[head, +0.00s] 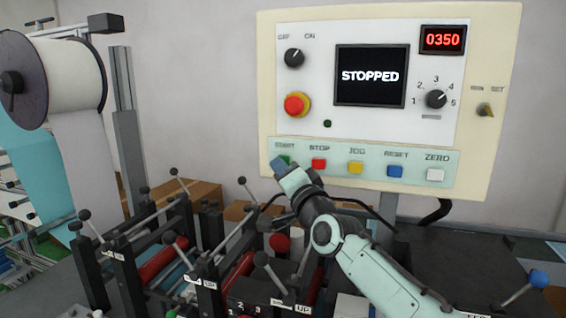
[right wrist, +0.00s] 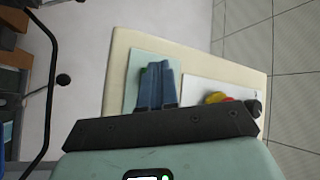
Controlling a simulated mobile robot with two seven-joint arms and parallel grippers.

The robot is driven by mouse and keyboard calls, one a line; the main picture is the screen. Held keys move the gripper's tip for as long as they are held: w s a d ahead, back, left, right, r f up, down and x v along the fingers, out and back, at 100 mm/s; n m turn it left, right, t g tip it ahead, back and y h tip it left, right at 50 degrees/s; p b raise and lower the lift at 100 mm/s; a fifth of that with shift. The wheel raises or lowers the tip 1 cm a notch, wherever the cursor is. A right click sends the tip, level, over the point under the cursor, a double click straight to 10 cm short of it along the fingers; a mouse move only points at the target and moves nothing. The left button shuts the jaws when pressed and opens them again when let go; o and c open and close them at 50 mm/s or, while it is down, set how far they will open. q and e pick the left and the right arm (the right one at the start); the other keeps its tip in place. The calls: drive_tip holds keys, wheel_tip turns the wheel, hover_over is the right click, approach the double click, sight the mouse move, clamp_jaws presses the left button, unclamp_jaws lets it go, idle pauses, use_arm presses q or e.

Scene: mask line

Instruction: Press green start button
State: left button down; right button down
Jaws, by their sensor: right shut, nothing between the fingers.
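The green START button (head: 285,160) is at the left end of the button row on the control panel (head: 490,100). In the head view my right gripper (head: 279,165) is in front of it and covers its lower part. The fingers are shut and empty, pointing at the button. In the right wrist view the shut blue fingers (right wrist: 158,85) reach toward the panel, and a bit of green (right wrist: 142,76) shows at their left edge. I cannot tell whether the fingertips touch the button. The screen (head: 371,75) reads STOPPED. My left gripper is not in view.
Red STOP (head: 319,164), yellow JOG (head: 356,167), blue RESET (head: 395,171) and white ZERO (head: 435,174) buttons continue the row. A red emergency knob (head: 295,104) is above. The machine's rollers and levers (head: 165,258) stand below and left of my arm.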

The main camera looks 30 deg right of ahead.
drive_tip(key=shift+w+d, duration=0.2)
drive_tip(key=shift+d, duration=0.05)
drive_tip(key=shift+w+d+b, duration=0.35)
drive_tip(key=shift+d, duration=0.05)
idle(0.8)
drive_tip(key=shift+s+a+p, duration=0.4)
drive_tip(key=shift+s+a, duration=0.2)
drive_tip(key=shift+a, duration=0.05)
idle(0.3)
